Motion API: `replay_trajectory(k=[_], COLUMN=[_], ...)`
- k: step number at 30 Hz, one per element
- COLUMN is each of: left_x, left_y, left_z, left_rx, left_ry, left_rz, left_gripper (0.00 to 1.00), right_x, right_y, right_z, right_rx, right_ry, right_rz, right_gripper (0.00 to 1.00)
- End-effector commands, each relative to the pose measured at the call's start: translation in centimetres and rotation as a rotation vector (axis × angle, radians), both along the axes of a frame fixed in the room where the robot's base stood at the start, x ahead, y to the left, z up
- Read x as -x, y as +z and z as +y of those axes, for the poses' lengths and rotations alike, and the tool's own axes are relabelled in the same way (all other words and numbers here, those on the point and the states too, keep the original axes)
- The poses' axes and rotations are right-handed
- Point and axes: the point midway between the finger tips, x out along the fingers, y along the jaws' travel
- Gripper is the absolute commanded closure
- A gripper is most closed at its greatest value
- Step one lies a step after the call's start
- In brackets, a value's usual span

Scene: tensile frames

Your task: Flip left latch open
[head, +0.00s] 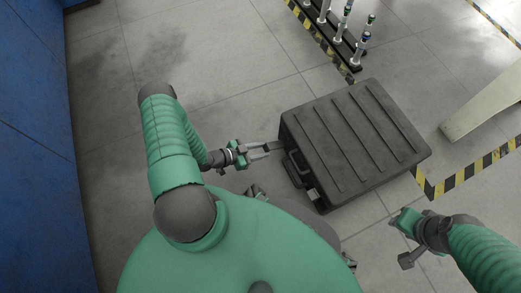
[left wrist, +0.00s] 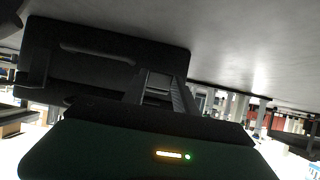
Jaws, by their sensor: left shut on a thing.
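A black ribbed case (head: 350,140) lies on the floor, its front side facing my body. On that front are a handle (head: 297,170) in the middle and a right latch (head: 313,195) near the right end. My left gripper (head: 270,149) is at the left end of the front, shut on the left latch (head: 275,145), a small dark piece mostly hidden by the fingers. In the left wrist view the fingers (left wrist: 166,92) reach to the dark case (left wrist: 110,62); the latch is too dark to make out. My right gripper (head: 406,242) is right of the case, apart from it; its jaws are unclear.
A rack with several upright rods (head: 343,40) stands behind the case. Yellow-black floor tape (head: 465,178) runs at the right, near a pale beam (head: 485,105). A blue wall (head: 35,140) is at the left. Grey floor between the wall and my left arm is clear.

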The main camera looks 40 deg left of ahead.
Motion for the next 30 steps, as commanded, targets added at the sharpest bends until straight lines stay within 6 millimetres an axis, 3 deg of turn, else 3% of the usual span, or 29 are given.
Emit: replay_trajectory(k=[4, 5, 10, 18, 22, 30], left_x=[0.3, 0.3, 0.2, 0.1, 0.9, 6.7], left_y=[-0.3, -0.3, -0.2, 0.0, 0.8, 4.5], left_z=[0.1, 0.1, 0.1, 0.1, 0.5, 3.5], left_rx=[-0.004, -0.004, -0.003, -0.002, -0.003, -0.004], left_ry=[0.001, 0.001, 0.001, 0.001, 0.003, 0.003], left_rz=[0.009, 0.009, 0.006, 0.003, 0.003, 0.006], left_gripper=[1.00, 0.65, 0.44, 0.44, 0.44, 0.44], right_x=[0.0, 0.0, 0.0, 0.0, 0.0, 0.0], right_y=[0.0, 0.0, 0.0, 0.0, 1.0, 5.4], right_z=[0.0, 0.0, 0.0, 0.0, 0.0, 0.0], right_rx=[0.000, 0.000, 0.000, 0.000, 0.000, 0.000], right_ry=[0.000, 0.000, 0.000, 0.000, 0.000, 0.000], right_rz=[0.000, 0.000, 0.000, 0.000, 0.000, 0.000], right_gripper=[0.64, 0.64, 0.64, 0.64, 0.64, 0.64])
